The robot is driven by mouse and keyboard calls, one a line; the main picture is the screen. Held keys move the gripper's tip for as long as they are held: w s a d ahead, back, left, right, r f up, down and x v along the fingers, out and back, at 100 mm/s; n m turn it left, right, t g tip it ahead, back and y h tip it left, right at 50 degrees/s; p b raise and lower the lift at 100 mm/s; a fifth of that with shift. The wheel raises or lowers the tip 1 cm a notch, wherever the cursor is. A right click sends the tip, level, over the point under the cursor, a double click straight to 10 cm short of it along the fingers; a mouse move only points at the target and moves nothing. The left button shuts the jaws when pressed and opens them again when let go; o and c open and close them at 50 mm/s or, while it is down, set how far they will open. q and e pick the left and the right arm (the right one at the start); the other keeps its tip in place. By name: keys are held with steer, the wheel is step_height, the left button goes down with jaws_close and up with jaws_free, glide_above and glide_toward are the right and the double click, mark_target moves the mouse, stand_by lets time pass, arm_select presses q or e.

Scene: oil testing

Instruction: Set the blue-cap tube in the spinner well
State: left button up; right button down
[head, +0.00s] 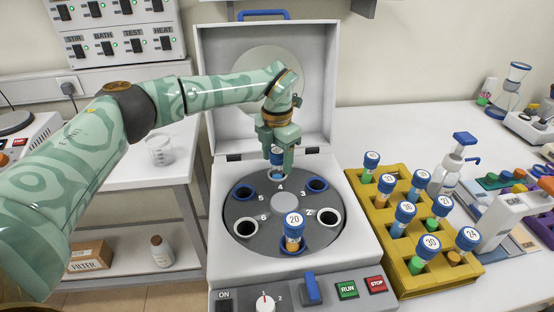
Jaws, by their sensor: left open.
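The spinner (240,222) is a grey rotor with numbered wells inside an open-lidded white machine. My left gripper (278,166) is over the rotor's back well, by the number 4. Its jaws are open around a blue-cap tube (277,156), which stands upright at that well. The gripper partly hides this tube, and I cannot tell how deep it sits. Another blue-cap tube (293,226), marked 20, stands in the front well. The other visible wells look empty. My right gripper is not in view.
A yellow rack (390,249) with several blue-cap tubes stands right of the spinner. A pump bottle (450,165) is behind it. The raised lid (318,60) stands behind my gripper. A beaker (159,151) sits on the left table. RUN and STOP buttons are at the front.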

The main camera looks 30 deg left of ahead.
arm_select(q)
step_height(320, 180, up, 11)
steer(key=shift+r+p, duration=0.1)
steer(key=shift+p, duration=1.15)
